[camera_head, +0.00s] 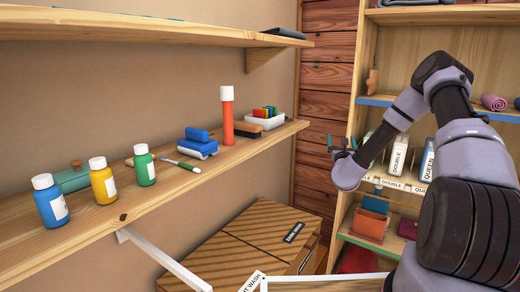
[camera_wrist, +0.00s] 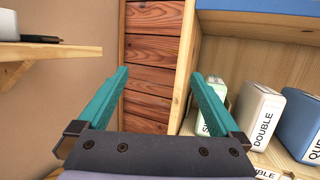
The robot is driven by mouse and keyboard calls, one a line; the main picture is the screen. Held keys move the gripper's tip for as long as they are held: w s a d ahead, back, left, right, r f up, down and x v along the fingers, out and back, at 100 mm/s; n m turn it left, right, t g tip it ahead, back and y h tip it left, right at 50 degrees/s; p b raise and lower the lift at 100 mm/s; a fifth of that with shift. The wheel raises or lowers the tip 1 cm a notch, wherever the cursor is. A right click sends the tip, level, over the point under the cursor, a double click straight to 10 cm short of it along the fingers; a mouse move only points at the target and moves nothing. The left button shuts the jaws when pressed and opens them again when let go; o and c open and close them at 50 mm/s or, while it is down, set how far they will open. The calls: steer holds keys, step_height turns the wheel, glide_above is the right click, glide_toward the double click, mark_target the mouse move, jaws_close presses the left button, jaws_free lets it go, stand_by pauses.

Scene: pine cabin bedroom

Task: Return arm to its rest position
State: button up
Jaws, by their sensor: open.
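My arm shows at the right of the head view, bent at the elbow, with its wrist in front of the bookcase. My gripper (camera_head: 338,145) is small and partly hidden by my wrist in that view. In the wrist view my gripper (camera_wrist: 158,95) has two teal fingers spread wide apart. Nothing is between them; behind the gap are the dark red plank wall (camera_wrist: 151,63) and the bookcase's pine side panel (camera_wrist: 187,60).
A wall shelf (camera_head: 100,215) at left holds blue, yellow and green bottles, an orange tube (camera_head: 227,118) and a white tray (camera_head: 262,123). Below stands a brown striped box (camera_head: 258,232). The bookcase (camera_head: 360,75) holds boxes labelled DOUBLE (camera_head: 398,158) and QUEEN (camera_head: 427,163) near my wrist.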

steer(key=s+a+r+n+g+y, duration=0.1)
steer(key=s+a+r+n+y, duration=0.3)
steer(key=a+r+n+y, duration=1.05)
steer(key=s+a+r+n+g+y, duration=0.4)
steer(key=s+a+n+g, duration=0.2)
steer(key=s+g, duration=0.15)
steer(key=s+a+r+n+g+y, duration=0.4)
steer(key=s+a+n+g, duration=0.2)
steer(key=s+g, duration=0.15)
steer(key=s+d+f+n+g+h, duration=0.1)
steer(key=s+n+g+h, duration=0.15)
steer(key=s, duration=0.45)
steer(key=s+d+f+n+g+h, duration=0.1)
steer(key=s+n+h, duration=0.25)
steer(key=s, duration=0.45)
steer(key=s+d+r+t+h, duration=0.1)
steer(key=s+d+t+h, duration=0.2)
steer(key=d, duration=0.5)
steer(key=s+d+r+n+t+h, duration=0.1)
steer(key=s+d+r+t+h, duration=0.1)
steer(key=s+d+h, duration=0.3)
steer(key=d+t+h, duration=0.1)
steer(key=d+h, duration=0.1)
steer(key=d, duration=0.1)
steer(key=shift+s+d+r, duration=0.2)
steer(key=shift+s+d, duration=0.05)
steer(key=shift+s, duration=0.15)
